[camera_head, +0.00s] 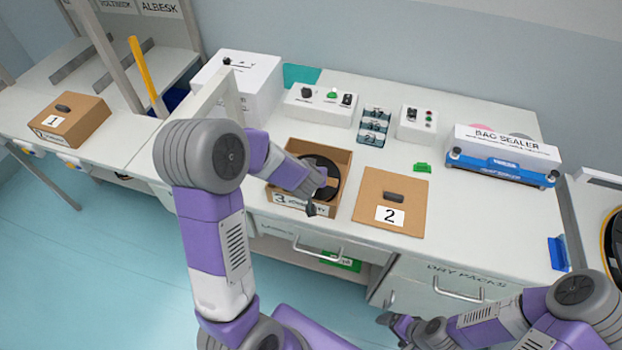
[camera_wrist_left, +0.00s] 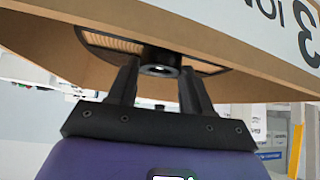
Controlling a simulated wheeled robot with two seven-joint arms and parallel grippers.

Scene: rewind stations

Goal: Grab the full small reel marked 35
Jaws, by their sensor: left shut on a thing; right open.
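A dark round reel (camera_head: 329,170) sits in the open cardboard box marked 3 (camera_head: 345,157). My left gripper (camera_head: 318,192) reaches down at this box, and its arm hides part of the box and reel. In the left wrist view my left gripper (camera_wrist_left: 160,75) is shut on the black hub (camera_wrist_left: 161,58) of the reel (camera_wrist_left: 205,68), with one finger on each side. I cannot read a 35 on the reel. My right gripper (camera_head: 395,321) is open and empty, low in front of the drawers, away from the box.
A closed box marked 2 (camera_head: 405,190) stands right of box 3. Another box marked 1 (camera_head: 70,118) is on the left table. Small control boxes (camera_head: 322,104), a blue stack (camera_head: 374,127) and a bag sealer (camera_head: 502,162) stand behind.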

